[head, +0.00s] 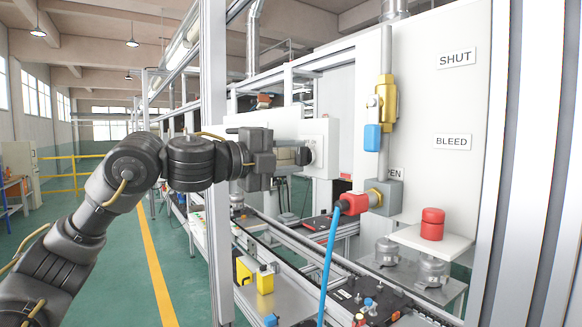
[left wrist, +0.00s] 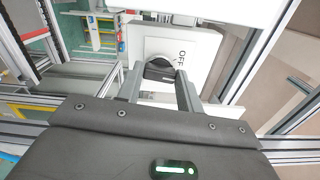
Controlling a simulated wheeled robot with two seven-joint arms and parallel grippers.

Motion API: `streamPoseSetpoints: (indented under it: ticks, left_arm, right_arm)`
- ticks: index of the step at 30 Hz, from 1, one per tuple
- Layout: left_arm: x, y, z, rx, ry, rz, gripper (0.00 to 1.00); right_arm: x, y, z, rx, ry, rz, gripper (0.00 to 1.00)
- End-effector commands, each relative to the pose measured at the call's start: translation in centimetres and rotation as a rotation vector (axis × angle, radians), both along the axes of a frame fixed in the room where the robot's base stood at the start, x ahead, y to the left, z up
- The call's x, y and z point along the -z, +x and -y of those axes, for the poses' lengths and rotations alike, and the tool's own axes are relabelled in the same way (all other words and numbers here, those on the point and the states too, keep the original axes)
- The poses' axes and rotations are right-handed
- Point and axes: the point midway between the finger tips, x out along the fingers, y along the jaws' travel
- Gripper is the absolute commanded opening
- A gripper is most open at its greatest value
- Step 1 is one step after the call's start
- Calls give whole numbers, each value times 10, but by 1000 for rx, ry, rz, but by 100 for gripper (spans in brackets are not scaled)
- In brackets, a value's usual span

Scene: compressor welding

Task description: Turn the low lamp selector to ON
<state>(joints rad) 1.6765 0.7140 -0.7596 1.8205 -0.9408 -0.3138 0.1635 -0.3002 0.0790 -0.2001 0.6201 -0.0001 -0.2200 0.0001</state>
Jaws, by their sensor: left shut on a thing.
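The lamp selector is a dark knob (left wrist: 160,68) on a square white plate (left wrist: 205,50) in the left wrist view. The word OFF is printed beside the knob; I see no ON mark. In the head view the white selector box (head: 327,135) faces my left gripper, and the knob (head: 312,151) is partly hidden by the fingers. My left gripper (head: 296,156) reaches it from the left. Its two fingers (left wrist: 160,76) stand on either side of the knob and are shut on it. My right gripper is not in view.
A blue hose with a red connector (head: 353,204) hangs to the right of my left gripper. A metal upright (head: 216,160) stands close to my left arm. A conveyor with several parts runs below, and a red button (head: 432,224) sits on a white shelf at right.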

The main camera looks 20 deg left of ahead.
Motion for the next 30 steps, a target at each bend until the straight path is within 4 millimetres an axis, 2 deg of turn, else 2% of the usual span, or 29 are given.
streamPoseSetpoints:
  ticks: [3, 15, 30]
  left_arm:
    - [3, 0, 1, 2, 77, 62, 14]
    - [2, 0, 1, 1, 262, 213, 14]
    - [2, 0, 1, 2, 315, 254, 14]
  right_arm:
    - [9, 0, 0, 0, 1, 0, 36]
    - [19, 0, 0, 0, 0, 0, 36]
    - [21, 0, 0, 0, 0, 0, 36]
